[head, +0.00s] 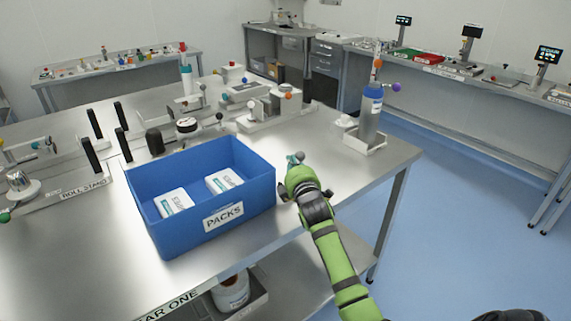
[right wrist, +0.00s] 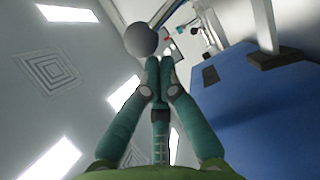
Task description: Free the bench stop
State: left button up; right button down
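My right gripper (head: 293,161) reaches in over the table just right of the blue PACKS bin. Its teal fingers show in the right wrist view (right wrist: 158,65), with their tips drawn together. A grey ball knob (right wrist: 141,40) is right at the fingertips; it also shows in the head view (head: 301,155). No gap shows between knob and tips, but I cannot tell whether they grip it. What the knob is mounted on is hidden. No part is labelled as the bench stop. My left gripper is out of view.
The blue PACKS bin (head: 151,219) holds white packs close left of my right gripper. A blue bottle (head: 371,112) stands in a holder near the table's right edge. Machine fixtures (head: 266,116) stand behind. The steel tabletop (head: 350,185) right of the gripper is clear.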

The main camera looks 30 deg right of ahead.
aim_at(302, 157)
jog(key=d+r+m+p, duration=0.1)
jog(key=p, duration=0.1)
jog(key=d+r+m+g+p, duration=0.1)
jog(key=p, duration=0.1)
jog(key=shift+d, duration=0.35)
jog(key=shift+w+d+m+p, duration=0.1)
jog(key=shift+d+m+p, duration=0.25)
jog(key=shift+m, duration=0.05)
jog(key=shift+w+d+f+m+g+y+p, duration=0.1)
jog(key=shift+d+f+m+g+y+p, duration=0.15)
jog(key=shift+d, duration=0.45)
jog(key=shift+d+m+g+y+p, duration=0.15)
jog(key=shift+d+m+y+p, duration=0.2)
jog(key=shift+d, duration=0.3)
